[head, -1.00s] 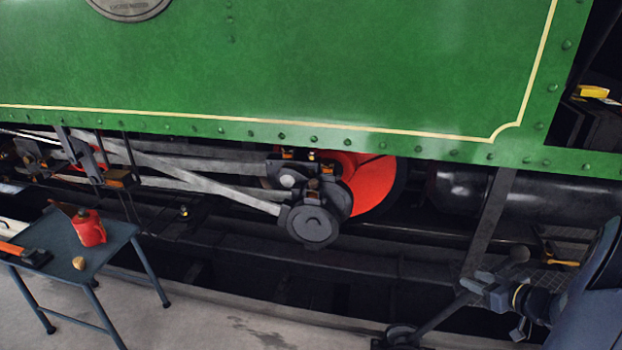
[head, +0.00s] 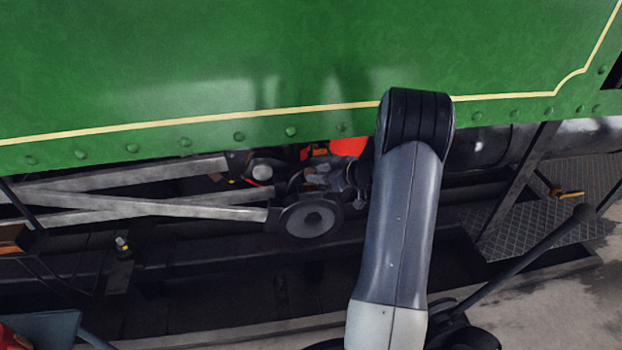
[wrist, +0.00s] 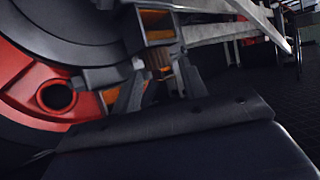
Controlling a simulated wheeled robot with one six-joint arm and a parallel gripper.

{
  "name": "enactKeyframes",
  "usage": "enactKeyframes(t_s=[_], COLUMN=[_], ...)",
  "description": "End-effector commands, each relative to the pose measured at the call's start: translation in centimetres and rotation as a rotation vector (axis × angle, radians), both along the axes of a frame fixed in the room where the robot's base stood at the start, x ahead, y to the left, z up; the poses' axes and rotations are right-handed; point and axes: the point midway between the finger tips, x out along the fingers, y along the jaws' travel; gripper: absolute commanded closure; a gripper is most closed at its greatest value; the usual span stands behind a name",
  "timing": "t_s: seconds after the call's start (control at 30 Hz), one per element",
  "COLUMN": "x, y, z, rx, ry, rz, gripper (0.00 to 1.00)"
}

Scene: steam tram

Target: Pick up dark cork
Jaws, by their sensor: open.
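My gripper (wrist: 162,88) shows in the wrist view with its two fingers apart, pointing into the engine's running gear. A small brown piece (wrist: 178,76), which may be the dark cork, shows between the fingers, close to the right one; I cannot tell if it is touched. An orange-lined block (wrist: 158,27) stands just above it. In the head view my gripper (head: 328,180) is at the crank end (head: 308,217), just above its round grey boss. My arm covers part of this place, and I cannot make out the dark cork there.
Steel rods (head: 150,207) run left from the crank. The green tank side (head: 200,60) overhangs the gear. A red wheel (wrist: 25,90) is close at left in the wrist view. The corner of a blue table (head: 50,325) with a red object (head: 12,338) is at bottom left.

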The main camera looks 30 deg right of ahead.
Motion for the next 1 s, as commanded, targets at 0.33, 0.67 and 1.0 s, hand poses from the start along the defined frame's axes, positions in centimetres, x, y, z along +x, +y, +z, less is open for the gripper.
enactKeyframes(t_s=[0.33,0.67,1.0], x=[3.2,3.2,3.1], y=[1.6,1.6,1.6], z=[-1.7,-1.7,-1.7], rx=[0.0,0.0,0.0], ry=[-0.001,-0.001,0.0], rz=[0.0,0.0,0.0], gripper=[0.59,0.74,0.92])
